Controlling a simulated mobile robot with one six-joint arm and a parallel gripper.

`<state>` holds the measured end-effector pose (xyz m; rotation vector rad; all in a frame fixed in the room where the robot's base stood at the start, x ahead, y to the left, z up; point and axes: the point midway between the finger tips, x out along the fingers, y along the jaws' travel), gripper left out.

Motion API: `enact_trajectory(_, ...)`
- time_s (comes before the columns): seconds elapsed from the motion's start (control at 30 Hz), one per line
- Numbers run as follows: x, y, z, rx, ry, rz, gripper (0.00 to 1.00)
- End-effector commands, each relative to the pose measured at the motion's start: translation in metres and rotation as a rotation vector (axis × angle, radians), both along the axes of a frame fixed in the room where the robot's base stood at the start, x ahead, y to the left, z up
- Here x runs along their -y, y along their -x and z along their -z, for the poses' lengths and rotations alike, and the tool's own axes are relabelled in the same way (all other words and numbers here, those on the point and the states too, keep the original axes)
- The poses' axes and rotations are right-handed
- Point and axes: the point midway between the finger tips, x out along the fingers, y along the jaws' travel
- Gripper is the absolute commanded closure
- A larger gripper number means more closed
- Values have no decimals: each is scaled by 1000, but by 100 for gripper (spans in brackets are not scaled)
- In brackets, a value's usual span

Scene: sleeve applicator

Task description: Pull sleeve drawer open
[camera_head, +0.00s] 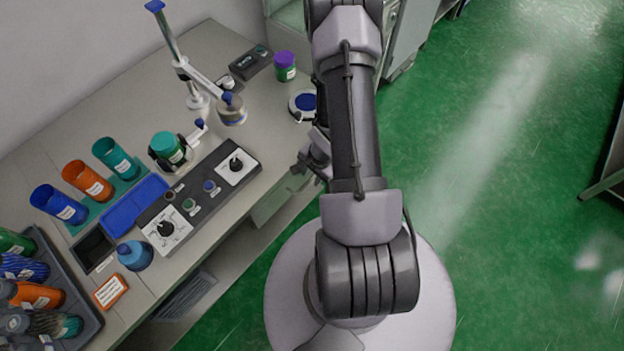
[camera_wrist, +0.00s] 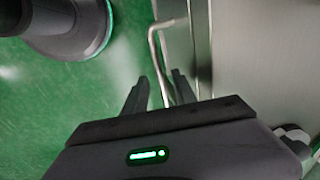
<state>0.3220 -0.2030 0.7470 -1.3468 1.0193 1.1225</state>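A bent metal bar handle (camera_wrist: 153,52) shows in the wrist view, standing off a grey metal front (camera_wrist: 181,52). My gripper (camera_wrist: 160,77) has its two dark fingers spread, one on each side of the handle's lower part. A gap seems to show between the bar and each finger, so I see no firm grip. In the head view my gripper (camera_head: 314,158) is at the table's front edge, partly hidden by my arm. A pale drawer or cabinet front (camera_head: 272,203) shows below the table edge there. Its handle is hidden in that view.
The table (camera_head: 245,122) carries a control panel (camera_head: 200,197), a clamp stand (camera_head: 197,100), a held green-lidded jar (camera_head: 168,147), several coloured cups and a purple-lidded jar (camera_head: 285,66). Green floor (camera_head: 500,160) to the right of my arm is clear.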

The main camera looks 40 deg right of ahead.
Motion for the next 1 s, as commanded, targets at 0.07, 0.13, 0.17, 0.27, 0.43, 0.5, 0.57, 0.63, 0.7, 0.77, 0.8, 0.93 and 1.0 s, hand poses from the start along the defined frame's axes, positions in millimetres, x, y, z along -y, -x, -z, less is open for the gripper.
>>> enact_trajectory(0.07, 0, -1, 6, 0, 0, 0, 67)
enact_trajectory(0.13, 0, -1, 7, 0, 0, 1, 67)
enact_trajectory(0.17, 0, -2, 7, 0, 0, 1, 67)
enact_trajectory(0.27, 0, -2, 6, 0, 1, 1, 67)
enact_trajectory(0.43, 0, -2, 6, 0, 0, 1, 83)
enact_trajectory(0.5, 0, -2, 6, 0, 0, 1, 97)
enact_trajectory(0.57, 0, -2, 6, 0, 0, 1, 100)
enact_trajectory(0.63, 0, -2, 6, 0, 0, 1, 100)
enact_trajectory(0.7, 0, -2, 6, 0, 0, 1, 100)
enact_trajectory(0.77, 0, -2, 6, 0, 0, 1, 100)
enact_trajectory(0.8, 0, -2, 6, 0, 0, 0, 100)
enact_trajectory(0.93, 0, -2, 6, 0, 0, 0, 100)
enact_trajectory(1.0, 0, -1, 6, 0, 0, 1, 100)
